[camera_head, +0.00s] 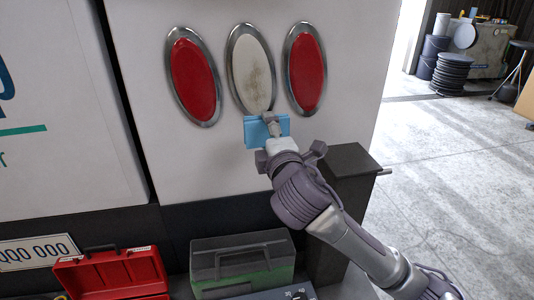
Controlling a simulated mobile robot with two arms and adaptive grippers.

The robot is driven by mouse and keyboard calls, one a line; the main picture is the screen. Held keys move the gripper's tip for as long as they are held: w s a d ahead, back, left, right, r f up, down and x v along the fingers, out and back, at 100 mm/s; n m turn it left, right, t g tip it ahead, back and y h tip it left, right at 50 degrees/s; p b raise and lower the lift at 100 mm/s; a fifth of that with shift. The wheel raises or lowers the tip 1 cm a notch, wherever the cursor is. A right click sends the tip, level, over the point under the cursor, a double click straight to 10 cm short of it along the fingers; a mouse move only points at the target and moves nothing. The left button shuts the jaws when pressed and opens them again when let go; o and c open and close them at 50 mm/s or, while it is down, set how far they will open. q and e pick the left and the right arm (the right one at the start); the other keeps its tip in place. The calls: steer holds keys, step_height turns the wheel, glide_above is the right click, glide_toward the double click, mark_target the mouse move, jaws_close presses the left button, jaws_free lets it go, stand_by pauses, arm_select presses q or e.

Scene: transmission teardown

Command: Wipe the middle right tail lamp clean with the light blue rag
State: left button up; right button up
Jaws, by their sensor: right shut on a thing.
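The middle lamp (251,68) is a white oval in a chrome ring on the vehicle's rear, with brownish dirt smeared over its center and lower part. A red oval lamp stands on each side of it, one at the left (194,80) and one at the right (306,70). My right gripper (270,122) is shut on the light blue rag (256,134), just below the middle lamp. The rag overlaps or lies close to the lamp's lower rim; I cannot tell if it touches. The gripper hides part of the rag. My left gripper is not in view.
A red open toolbox (112,272), a clear-lidded green case (243,263) and a dark post (345,165) stand below the lamps. A license plate (38,252) is at the lower left. Open concrete floor (460,170) lies at the right, with black discs (453,73) and drums behind.

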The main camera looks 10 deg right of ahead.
mark_target(260, 111)
steer(key=shift+w+d+r, duration=0.1)
steer(key=shift+w+r, duration=0.05)
steer(key=shift+w, duration=0.25)
steer(key=w+b, duration=0.2)
steer(key=w, duration=0.3)
steer(key=shift+w, duration=0.15)
steer(key=shift+w, duration=1)
stand_by(0.4)
